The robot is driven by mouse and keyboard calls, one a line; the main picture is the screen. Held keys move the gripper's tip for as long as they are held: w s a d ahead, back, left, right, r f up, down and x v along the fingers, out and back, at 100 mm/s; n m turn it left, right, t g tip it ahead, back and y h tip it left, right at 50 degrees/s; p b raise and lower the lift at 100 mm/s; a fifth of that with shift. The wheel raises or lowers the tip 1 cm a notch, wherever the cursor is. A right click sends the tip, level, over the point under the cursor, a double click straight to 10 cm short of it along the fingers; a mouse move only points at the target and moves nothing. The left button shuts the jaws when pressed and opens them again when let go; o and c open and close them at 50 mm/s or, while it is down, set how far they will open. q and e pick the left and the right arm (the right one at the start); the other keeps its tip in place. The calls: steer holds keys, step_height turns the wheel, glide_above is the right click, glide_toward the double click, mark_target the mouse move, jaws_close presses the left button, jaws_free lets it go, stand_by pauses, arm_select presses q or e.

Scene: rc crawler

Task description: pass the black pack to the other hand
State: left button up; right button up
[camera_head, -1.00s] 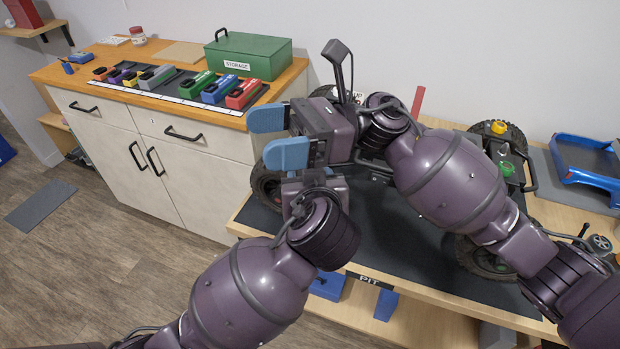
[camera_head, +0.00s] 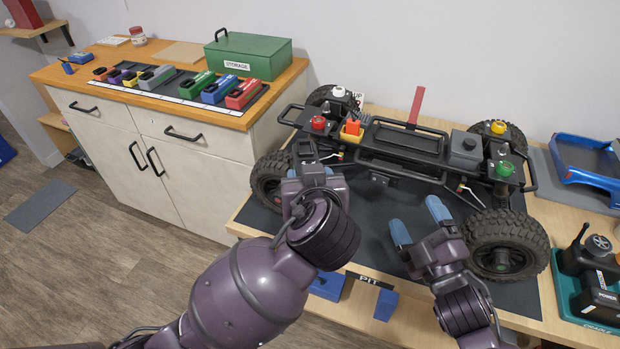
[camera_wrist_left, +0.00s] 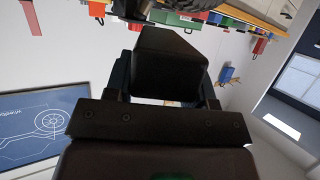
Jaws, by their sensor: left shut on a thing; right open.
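The black pack (camera_wrist_left: 168,65) fills the middle of the left wrist view, between the fingers of my left gripper, which is shut on it. In the head view my left gripper (camera_head: 306,160) is at the left end of the crawler chassis. Its wrist hides most of the fingers, and the pack is hard to make out there. My right gripper (camera_head: 418,222) is open and empty, with two blue fingertips pointing away from me. It is in front of the chassis, to the right of my left gripper and apart from the pack.
The crawler chassis (camera_head: 400,145) with large wheels stands on a dark mat (camera_head: 365,240) on the bench. A blue body shell (camera_head: 585,160) and a teal charger (camera_head: 590,300) are at the right. A wooden counter with a green storage box (camera_head: 248,55) is at the left.

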steer(key=s+d+f+m+g+h, duration=0.4)
steer(key=s+d+f+m, duration=0.2)
steer(key=s+f, duration=0.3)
steer(key=s+d+f+m+g+h, duration=0.4)
steer(key=s+d+f+m, duration=0.2)
steer(key=s+f+m, duration=0.3)
step_height(320, 180, down, 3)
steer(key=shift+s+f, duration=0.15)
steer(key=shift+s, duration=0.2)
